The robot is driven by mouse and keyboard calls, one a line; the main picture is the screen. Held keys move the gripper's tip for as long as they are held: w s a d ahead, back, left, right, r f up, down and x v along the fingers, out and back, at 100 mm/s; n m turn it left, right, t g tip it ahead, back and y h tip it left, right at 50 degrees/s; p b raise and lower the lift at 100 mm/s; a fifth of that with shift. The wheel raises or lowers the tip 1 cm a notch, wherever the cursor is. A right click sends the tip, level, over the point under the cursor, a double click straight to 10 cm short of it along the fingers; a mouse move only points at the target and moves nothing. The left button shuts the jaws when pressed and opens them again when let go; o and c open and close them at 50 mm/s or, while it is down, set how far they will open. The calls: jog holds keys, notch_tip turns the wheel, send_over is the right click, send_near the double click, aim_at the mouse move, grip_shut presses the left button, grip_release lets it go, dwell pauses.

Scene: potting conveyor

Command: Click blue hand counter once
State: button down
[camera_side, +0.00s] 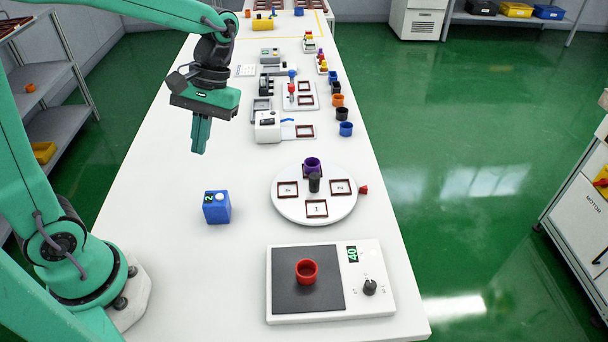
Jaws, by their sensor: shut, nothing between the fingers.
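The blue hand counter (216,209) stands upright on the white table, left of the round turntable. It has a white button on top and a small green display that seems to read 2. My gripper (198,150) is above the table, up and slightly left of the counter in the picture, pointing down. Its fingers are together and hold nothing. The gripper is apart from the counter.
A white turntable (290,207) with framed squares and a purple cup (312,165) is right of the counter. Several devices and cups line the far table. The table around the counter is clear.

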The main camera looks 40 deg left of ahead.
aim_at(222, 194)
jog(key=shift+w+d+f+n+g, duration=0.1)
jog(key=shift+w+f+n+g, duration=0.35)
jog(key=shift+f+g, duration=0.3)
jog(key=shift+w+f+n+g, duration=0.45)
jog(key=shift+f+g, duration=0.15)
jog(key=shift+g, duration=0.15)
jog(key=shift+f, duration=0.15)
jog(key=shift+f, duration=4.25)
jog(key=shift+f, duration=0.8)
jog(key=shift+r, duration=0.8)
jog(key=shift+r, duration=0.15)
jog(key=shift+r, duration=2.4)
